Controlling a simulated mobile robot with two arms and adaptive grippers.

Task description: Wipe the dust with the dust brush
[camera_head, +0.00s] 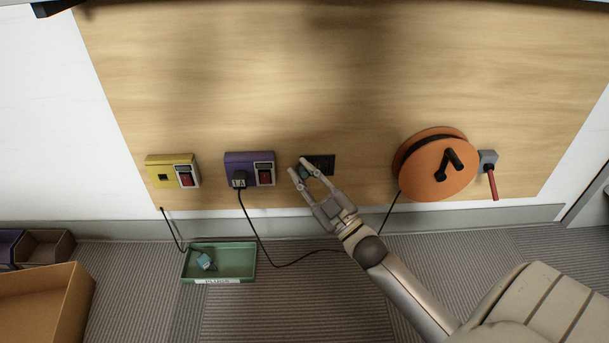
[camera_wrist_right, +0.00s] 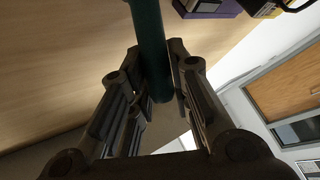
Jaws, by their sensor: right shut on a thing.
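My right gripper (camera_head: 298,166) is raised in front of the wooden wall panel. Its two fingers are closed around a dark green handle, which I take to be the dust brush (camera_wrist_right: 152,45). In the right wrist view the handle stands between the fingers and runs out of the top of the picture. In the head view only a small green part shows between the fingertips, and the bristles cannot be made out. A dark slotted patch (camera_head: 322,163), like a vent, is on the panel just right of the fingertips. I cannot tell whether the brush touches it. Dust cannot be made out.
A yellow switch box (camera_head: 158,166) and a purple one (camera_head: 238,160) are left of the gripper. An orange cable reel (camera_head: 437,185) and a red-handled lever (camera_head: 492,183) are to the right. A green tray (camera_head: 220,246) lies below, and a black cable hangs under the arm.

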